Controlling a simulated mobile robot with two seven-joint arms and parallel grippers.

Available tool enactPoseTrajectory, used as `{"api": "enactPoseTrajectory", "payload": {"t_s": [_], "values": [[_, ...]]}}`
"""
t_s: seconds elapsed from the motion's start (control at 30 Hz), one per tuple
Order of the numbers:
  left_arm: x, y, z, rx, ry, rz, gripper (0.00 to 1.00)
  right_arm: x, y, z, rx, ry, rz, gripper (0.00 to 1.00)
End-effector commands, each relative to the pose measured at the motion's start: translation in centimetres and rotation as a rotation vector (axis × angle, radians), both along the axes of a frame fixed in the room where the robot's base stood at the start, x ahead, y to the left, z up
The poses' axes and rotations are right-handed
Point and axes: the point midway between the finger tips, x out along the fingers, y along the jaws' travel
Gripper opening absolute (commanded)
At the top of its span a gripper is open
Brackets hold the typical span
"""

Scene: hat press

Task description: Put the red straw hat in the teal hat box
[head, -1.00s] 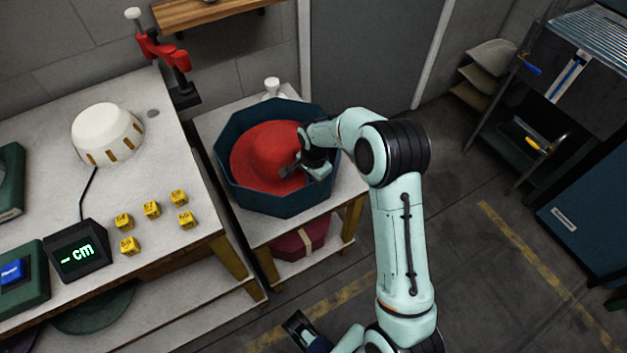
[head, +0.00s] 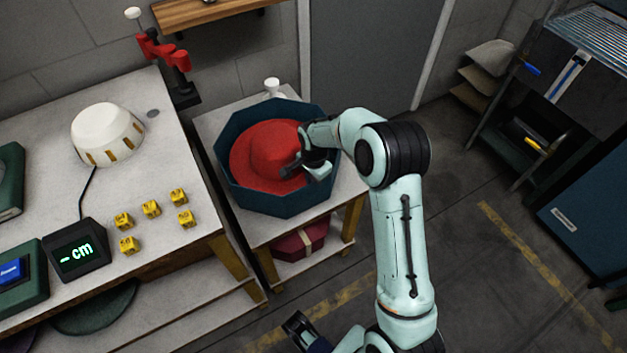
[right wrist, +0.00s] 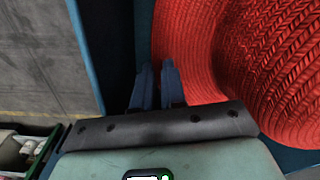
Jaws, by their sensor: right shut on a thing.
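The red straw hat (head: 264,151) sits crown up inside the open octagonal teal hat box (head: 289,204) on the small side table. My right gripper (head: 290,170) reaches into the box at the hat's right side, shut on the hat's brim. In the right wrist view the two fingertips (right wrist: 156,84) pinch the edge of the red straw (right wrist: 187,85), next to the box wall (right wrist: 85,50). The underside of the hat and the box floor are hidden. My left gripper (head: 299,326) shows at the bottom edge, low over the floor; its finger state is unclear.
The workbench (head: 60,110) at left holds a white dome (head: 107,132), several yellow cubes (head: 151,208) and a cm display (head: 77,250). A dark red box (head: 300,242) lies on the lower shelf of the side table. A white knob (head: 272,86) stands behind the teal box.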

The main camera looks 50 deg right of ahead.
Motion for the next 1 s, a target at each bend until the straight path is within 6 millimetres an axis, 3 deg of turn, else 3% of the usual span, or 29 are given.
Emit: {"api": "enactPoseTrajectory", "payload": {"t_s": [0.03, 0.2, 0.23, 0.3, 0.6, 0.77, 1.0], "values": [[0.0, 0.0, -0.2, 0.000, 0.001, 0.000, 0.89, -0.7, 0.4, -1.7, 0.012, 0.027, 0.001, 0.00], [0.0, 0.0, -0.2, 0.000, 0.001, 0.000, 0.89, -0.8, 0.4, -1.7, 0.011, 0.027, 0.001, 0.00], [0.0, 0.0, -0.2, 0.000, 0.001, 0.000, 0.89, -0.8, 0.4, -1.7, 0.011, 0.028, 0.001, 0.17], [0.0, 0.0, -0.2, 0.000, 0.001, 0.000, 0.89, -0.8, 0.4, -1.8, 0.011, 0.028, 0.001, 0.40], [0.2, 0.0, -0.1, 0.001, -0.007, 0.001, 0.89, -0.8, 0.3, -1.8, 0.010, 0.030, 0.001, 0.40], [0.1, 0.0, 0.3, 0.000, -0.004, 0.000, 0.89, -0.8, 0.3, 0.5, 0.007, 0.025, 0.002, 0.40], [-0.2, 0.0, 1.1, -0.001, 0.008, -0.003, 0.89, -0.7, 0.5, 6.7, 0.000, 0.007, 0.002, 0.40]]}}
